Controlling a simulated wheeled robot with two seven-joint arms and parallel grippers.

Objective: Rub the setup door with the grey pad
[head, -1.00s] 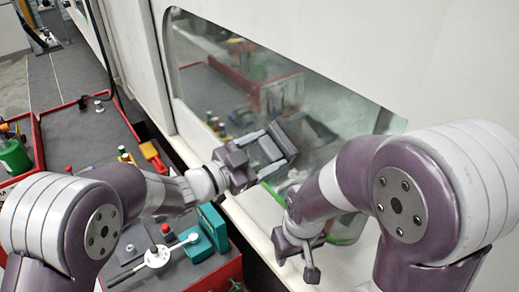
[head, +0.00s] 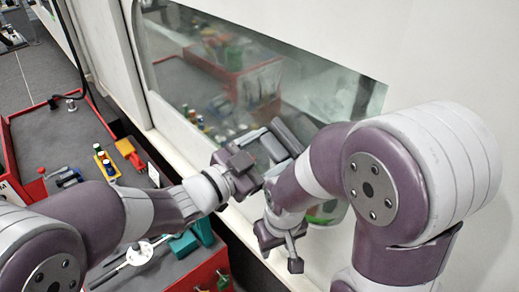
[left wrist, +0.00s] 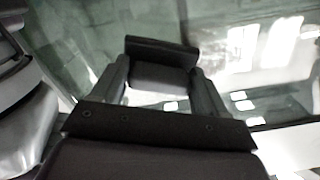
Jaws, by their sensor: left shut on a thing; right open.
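The setup door is a white machine panel (head: 432,68) with a large glass window (head: 300,85); the glass fills much of the left wrist view (left wrist: 225,45). My left gripper (head: 268,148) is shut on the grey pad (head: 287,137), a dark flat block. The left wrist view shows the pad (left wrist: 160,48) between the two fingers, facing the glass. The pad is at the lower right part of the window; I cannot tell whether it touches. My right gripper (head: 284,246) is open and empty, below and right of the left one, in front of the door's lower part.
A red-edged bench (head: 50,140) with a grey top runs along the left, holding small bottles (head: 101,156), an orange block (head: 126,148), a white dial gauge (head: 139,253) and a teal block (head: 184,243). Red drawers (head: 205,272) stand below, close under my left arm.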

